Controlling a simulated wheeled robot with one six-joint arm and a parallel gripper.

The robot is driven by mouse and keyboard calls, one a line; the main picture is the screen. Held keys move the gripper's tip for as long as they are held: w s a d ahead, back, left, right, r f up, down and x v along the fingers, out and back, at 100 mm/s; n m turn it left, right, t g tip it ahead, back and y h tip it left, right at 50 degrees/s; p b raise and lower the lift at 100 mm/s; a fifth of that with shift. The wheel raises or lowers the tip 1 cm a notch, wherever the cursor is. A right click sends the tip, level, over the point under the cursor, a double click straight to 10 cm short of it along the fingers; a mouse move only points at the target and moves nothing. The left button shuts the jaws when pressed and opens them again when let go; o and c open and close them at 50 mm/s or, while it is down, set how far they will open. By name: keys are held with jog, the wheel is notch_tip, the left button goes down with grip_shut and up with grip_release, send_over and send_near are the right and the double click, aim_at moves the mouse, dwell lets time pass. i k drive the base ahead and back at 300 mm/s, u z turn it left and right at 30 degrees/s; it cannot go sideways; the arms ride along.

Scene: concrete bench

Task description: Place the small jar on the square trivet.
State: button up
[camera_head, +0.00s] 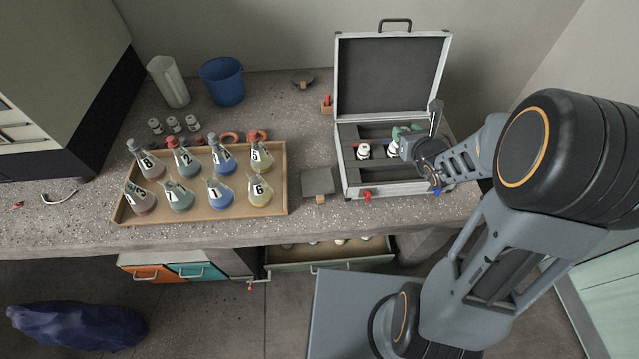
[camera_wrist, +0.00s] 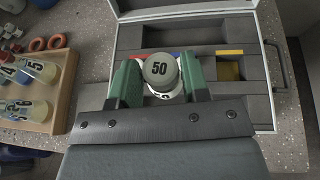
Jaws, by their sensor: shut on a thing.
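The small jar (camera_wrist: 160,68) has a grey lid marked 50 and a white label. My gripper (camera_wrist: 160,82) is shut on it, with a green finger on each side. In the head view my gripper (camera_head: 401,138) is over the right part of the open case, and the jar's lower part is hard to make out. The square trivet (camera_head: 318,180) is a flat dark grey plate with a small wooden piece at its front edge. It lies on the bench between the case and the wooden tray, with nothing on it.
The open case (camera_head: 343,180) has dark foam compartments and a raised lid (camera_head: 390,75). A white-labelled jar (camera_head: 363,151) stands in its left part. The wooden tray (camera_head: 283,205) holds several numbered flasks.

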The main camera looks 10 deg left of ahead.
aim_at(317, 181)
jog(key=k, duration=0.95)
jog(key=u, duration=1.8)
jog(key=i, duration=1.2)
jog(key=z, duration=1.65)
